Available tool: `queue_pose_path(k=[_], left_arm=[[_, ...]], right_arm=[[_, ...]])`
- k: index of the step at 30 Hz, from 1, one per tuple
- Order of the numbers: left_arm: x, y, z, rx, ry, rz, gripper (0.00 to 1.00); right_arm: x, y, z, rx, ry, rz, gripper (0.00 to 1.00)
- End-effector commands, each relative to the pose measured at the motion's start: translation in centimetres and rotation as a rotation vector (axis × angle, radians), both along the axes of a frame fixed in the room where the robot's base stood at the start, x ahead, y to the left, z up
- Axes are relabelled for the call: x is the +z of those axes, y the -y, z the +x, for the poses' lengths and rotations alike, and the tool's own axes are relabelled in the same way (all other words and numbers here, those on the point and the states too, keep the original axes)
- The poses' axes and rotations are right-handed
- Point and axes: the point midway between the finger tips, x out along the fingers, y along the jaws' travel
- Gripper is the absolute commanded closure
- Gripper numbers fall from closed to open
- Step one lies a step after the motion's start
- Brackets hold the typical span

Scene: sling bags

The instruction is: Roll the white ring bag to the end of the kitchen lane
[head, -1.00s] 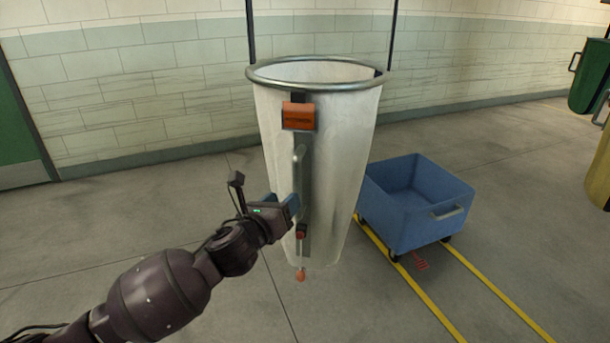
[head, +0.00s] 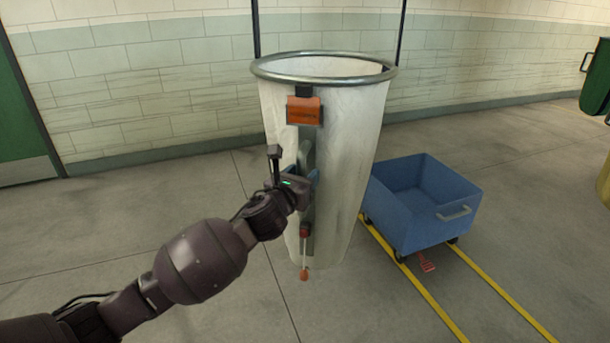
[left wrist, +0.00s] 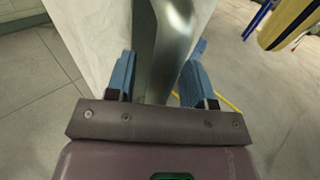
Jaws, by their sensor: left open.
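The white ring bag (head: 345,160) hangs upright in the middle of the head view, its mouth held by a round metal ring (head: 262,72). Its front has an orange block (head: 304,110), a grey strip with a handle (head: 304,150), and an orange pull (head: 304,273) at the bottom. My left gripper (head: 304,183) is at the handle. In the left wrist view, its blue fingers (left wrist: 155,78) stand open on either side of the grey metal handle (left wrist: 172,40). I cannot tell whether they touch it. My right gripper is not in view.
A blue wheeled cart (head: 415,215) stands right of the bag, between two yellow floor lines (head: 495,285). A green container (head: 597,80) is at the far right. A tiled wall is behind; the floor at left is clear.

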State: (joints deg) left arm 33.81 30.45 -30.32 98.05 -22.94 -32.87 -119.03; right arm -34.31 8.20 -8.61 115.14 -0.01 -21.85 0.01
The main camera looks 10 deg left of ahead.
Motion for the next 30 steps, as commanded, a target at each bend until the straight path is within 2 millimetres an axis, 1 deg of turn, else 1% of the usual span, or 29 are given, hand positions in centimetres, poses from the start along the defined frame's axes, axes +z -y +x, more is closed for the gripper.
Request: queue_pose_path(k=[3,6,14,17,21,24,30], left_arm=[[-0.06,0.27,0.86,-0.001,-0.001,-0.002,0.52],[-0.07,0.29,1.17,-0.001,-0.001,-0.002,0.52],[0.0,0.3,1.24,-0.001,-0.001,-0.002,0.52],[-0.01,0.29,1.23,-0.001,-0.001,-0.002,0.65],[-0.01,0.29,1.22,-0.001,-0.001,-0.002,0.87],[-0.01,0.29,1.22,-0.001,-0.001,-0.002,1.0],[-0.01,0.25,1.21,0.0,-0.001,-0.001,1.0]], right_arm=[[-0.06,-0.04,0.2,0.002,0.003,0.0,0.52],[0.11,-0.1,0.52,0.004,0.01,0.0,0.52],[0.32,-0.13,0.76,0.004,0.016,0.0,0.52],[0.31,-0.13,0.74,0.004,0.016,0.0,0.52],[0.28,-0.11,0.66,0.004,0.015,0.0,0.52],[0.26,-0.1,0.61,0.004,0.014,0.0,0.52],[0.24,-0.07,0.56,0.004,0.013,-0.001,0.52]])
